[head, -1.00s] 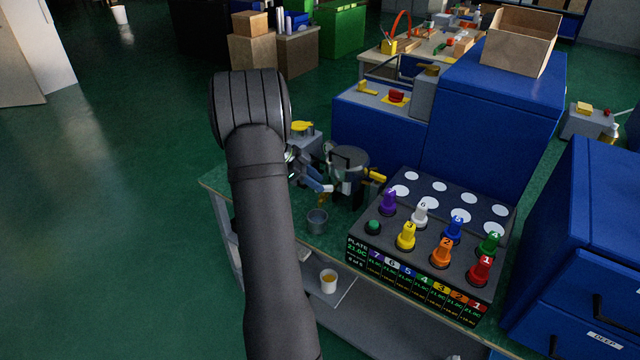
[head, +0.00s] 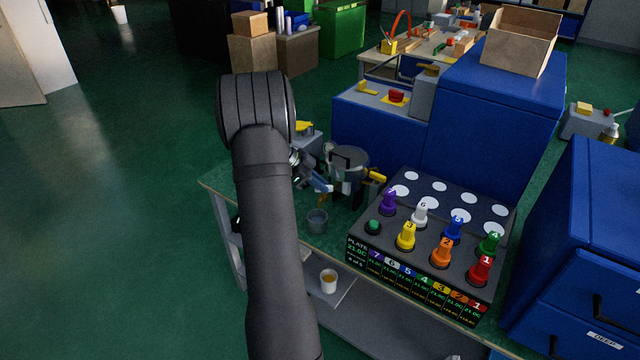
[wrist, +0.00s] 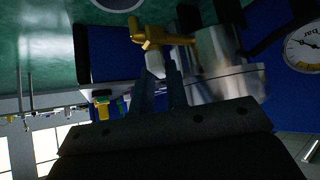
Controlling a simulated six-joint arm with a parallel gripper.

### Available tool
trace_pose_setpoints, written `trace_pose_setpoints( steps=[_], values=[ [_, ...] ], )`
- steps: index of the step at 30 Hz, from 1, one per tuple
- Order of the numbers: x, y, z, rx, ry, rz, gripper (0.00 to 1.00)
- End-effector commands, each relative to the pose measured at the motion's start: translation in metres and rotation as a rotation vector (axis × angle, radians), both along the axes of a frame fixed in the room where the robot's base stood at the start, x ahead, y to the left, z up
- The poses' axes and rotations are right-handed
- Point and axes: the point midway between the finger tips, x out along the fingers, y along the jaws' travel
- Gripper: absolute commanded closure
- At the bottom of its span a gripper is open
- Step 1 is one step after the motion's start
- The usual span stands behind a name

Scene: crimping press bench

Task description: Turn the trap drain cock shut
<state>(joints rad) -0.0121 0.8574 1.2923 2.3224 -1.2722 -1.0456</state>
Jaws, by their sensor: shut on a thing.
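The brass drain cock (wrist: 152,36) shows at the top middle of the wrist view, beside a shiny metal trap body (wrist: 225,65). A pale lever-like part (wrist: 155,62) hangs from the cock between the fingers of my gripper (wrist: 160,72). My gripper is shut on this part; the fingertips hide some of it.
A panel with numbered coloured knobs (head: 432,235) stands right of the trap. A yellow handle (head: 376,175) sticks out right of the trap. A round gauge (wrist: 305,44) shows at the wrist view's right. A cup of amber liquid (head: 328,280) stands on the lower shelf.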

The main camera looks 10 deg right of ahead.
Motion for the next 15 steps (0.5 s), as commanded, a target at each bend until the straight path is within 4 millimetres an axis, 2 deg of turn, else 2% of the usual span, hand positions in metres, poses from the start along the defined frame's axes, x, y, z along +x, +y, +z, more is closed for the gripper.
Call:
trace_pose_setpoints(
  steps=[5, 15],
  values=[
    [0.0017, -0.0003, 0.0001, 0.0, -0.001, -0.074, 1.0],
    [0.0046, -0.0017, 0.0002, -0.001, -0.001, -0.33, 1.0]
  ],
)
